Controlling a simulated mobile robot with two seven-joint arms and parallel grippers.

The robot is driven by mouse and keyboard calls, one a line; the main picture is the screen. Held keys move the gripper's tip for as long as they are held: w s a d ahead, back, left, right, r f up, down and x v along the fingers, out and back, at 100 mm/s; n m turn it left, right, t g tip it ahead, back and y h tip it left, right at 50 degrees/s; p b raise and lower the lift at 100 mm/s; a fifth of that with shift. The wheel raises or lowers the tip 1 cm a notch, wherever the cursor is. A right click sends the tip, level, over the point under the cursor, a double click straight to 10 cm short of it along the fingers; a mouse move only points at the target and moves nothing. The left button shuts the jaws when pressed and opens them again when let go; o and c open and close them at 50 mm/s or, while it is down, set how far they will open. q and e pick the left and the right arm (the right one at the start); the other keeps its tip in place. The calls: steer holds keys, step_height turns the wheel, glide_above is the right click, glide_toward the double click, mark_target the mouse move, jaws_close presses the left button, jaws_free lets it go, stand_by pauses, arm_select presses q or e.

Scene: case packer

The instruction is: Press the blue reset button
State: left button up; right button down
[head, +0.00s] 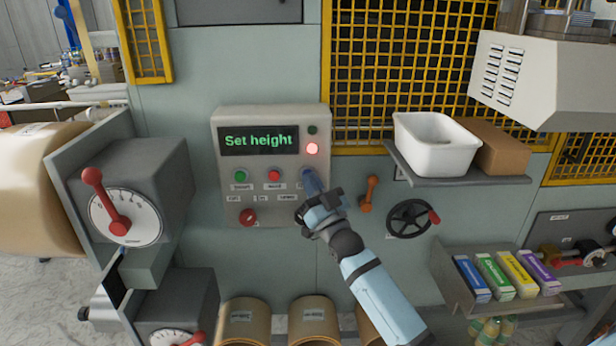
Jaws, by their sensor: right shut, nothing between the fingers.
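The control box (222,160) is on the machine's front panel. Its screen (258,140) reads "Set height" in green. A red lamp (312,148) is lit beside the screen, with a dark green lamp (313,130) above it. A green button (240,176) and a red button (274,175) sit in a row. The blue button (307,173) is at the row's right end, partly covered by my right gripper (312,185). My right gripper is shut, with its tips at or very near the blue button; I cannot tell whether they touch. My left gripper is not in view.
A red knob (248,217) sits low on the box. A dial with a red lever (105,200) is at left. An orange handle (369,193) and a black handwheel (408,219) are right of my arm. A shelf above them holds a white bin (432,158).

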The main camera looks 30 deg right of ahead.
steer(key=shift+w+d, duration=0.2)
steer(key=shift+w, duration=0.15)
stand_by(0.8)
steer(key=shift+s, duration=0.1)
steer(key=shift+s+a, duration=0.45)
steer(key=shift+s, duration=0.2)
steer(key=shift+p, duration=0.3)
steer(key=s+a, duration=0.1)
steer(key=s+p, duration=0.1)
steer(key=s+a, duration=0.1)
steer(key=s, duration=0.1)
steer(key=shift+s+a, duration=0.1)
steer(key=shift+a, duration=0.2)
stand_by(0.7)
